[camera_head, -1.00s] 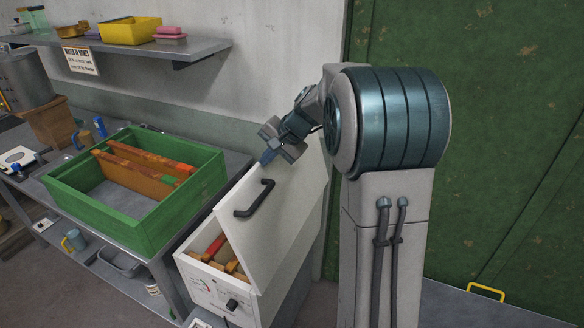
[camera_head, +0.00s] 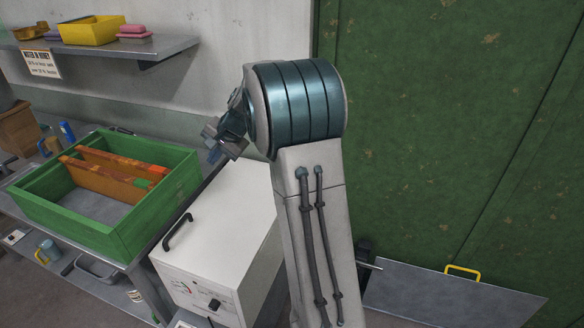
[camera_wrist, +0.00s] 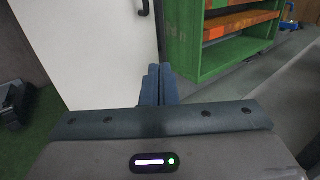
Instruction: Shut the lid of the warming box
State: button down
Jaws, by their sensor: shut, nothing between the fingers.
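The warming box (camera_head: 196,286) is a white cabinet with a dial and a knob on its front, low in the middle of the head view. Its white lid (camera_head: 232,222) lies flat on top, with no gap showing at the front edge, and carries a black handle (camera_head: 177,232). The lid also fills the left of the wrist view (camera_wrist: 85,45). My gripper (camera_head: 214,152) is shut and empty, above the back left of the lid. In the wrist view its fingers (camera_wrist: 160,85) are together beside the lid's edge. My arm hides the lid's right side.
A green hive box (camera_head: 120,232) with wooden frames (camera_head: 110,178) stands on the metal table left of the warming box. A shelf (camera_head: 150,50) with yellow and pink items is on the wall. A metal plate with a yellow handle (camera_head: 462,272) lies at the right.

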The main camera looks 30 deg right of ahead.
jog(key=w+a+r, duration=0.2)
jog(key=r, duration=0.3)
jog(key=w+a+r+p, duration=0.1)
jog(key=w+a+r, duration=0.1)
jog(key=r, duration=0.4)
jog(key=shift+w+a, duration=0.3)
jog(key=shift+w, duration=0.5)
jog(key=s+f+n+h, duration=0.1)
jog(key=s+f+n, duration=0.1)
jog(key=s, duration=1.1)
jog(key=s+f+n+g+h, duration=0.1)
jog(key=s+n, duration=0.3)
jog(key=s, duration=1)
jog(key=s+f+n+h, duration=0.2)
jog(key=s+n, duration=0.2)
jog(key=s, duration=0.9)
jog(key=shift+s+d+f, duration=0.4)
jog(key=shift+d, duration=0.05)
